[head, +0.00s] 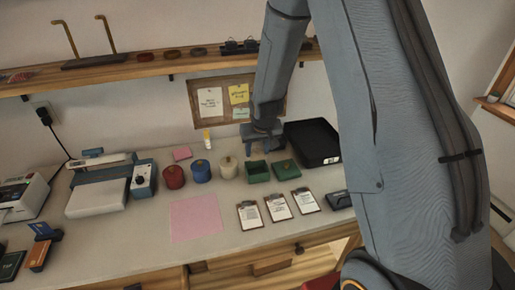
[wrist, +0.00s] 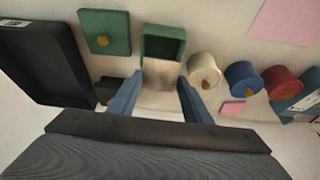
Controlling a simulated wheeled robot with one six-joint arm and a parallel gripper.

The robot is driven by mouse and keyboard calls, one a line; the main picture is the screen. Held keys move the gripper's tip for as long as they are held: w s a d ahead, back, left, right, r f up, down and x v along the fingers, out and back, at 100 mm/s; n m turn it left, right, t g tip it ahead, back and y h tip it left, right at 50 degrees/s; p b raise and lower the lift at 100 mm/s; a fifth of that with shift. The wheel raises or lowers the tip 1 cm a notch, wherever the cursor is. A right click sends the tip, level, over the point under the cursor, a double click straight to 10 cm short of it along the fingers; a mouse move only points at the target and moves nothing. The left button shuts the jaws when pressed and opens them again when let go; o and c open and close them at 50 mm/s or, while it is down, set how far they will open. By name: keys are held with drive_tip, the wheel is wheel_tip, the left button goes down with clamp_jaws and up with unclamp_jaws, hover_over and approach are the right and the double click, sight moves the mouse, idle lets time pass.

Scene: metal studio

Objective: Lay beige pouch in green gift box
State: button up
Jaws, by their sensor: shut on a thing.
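The beige pouch (wrist: 159,75) is held between the two blue fingers of my gripper (wrist: 160,81) in the wrist view. It overlaps the near edge of the open green gift box (wrist: 151,50) in that view; its height over the box is hard to tell. In the head view the green box (head: 258,171) stands open on the counter, below and left of my gripper (head: 262,146). The pouch cannot be made out there. The box's green lid (head: 287,171) with a gold knob lies separately to the right of it; the lid also shows in the wrist view (wrist: 117,25).
A black tray (head: 312,143) stands right of and behind the lid. Cream (head: 228,168), blue (head: 201,172) and red (head: 174,178) canisters stand left of the box. Clipboards (head: 278,207) lie in front. A wall shelf (head: 150,68) runs behind my arm.

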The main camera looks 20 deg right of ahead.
sight(258, 158)
drive_tip(key=shift+f+b, duration=2.45)
drive_tip(key=shift+b, duration=0.1)
drive_tip(key=shift+w+f+b, duration=0.1)
drive_tip(key=shift+f+b, duration=0.6)
drive_tip(key=shift+b, duration=0.1)
drive_tip(key=o, duration=1.1)
drive_tip(key=shift+v, duration=3.95)
drive_tip(key=s+r+g, duration=0.1)
drive_tip(key=s, duration=1)
drive_tip(key=s+r+g, duration=0.2)
drive_tip(key=s, duration=0.9)
drive_tip(key=shift+s+r, duration=0.3)
drive_tip(key=shift+s, duration=0.1)
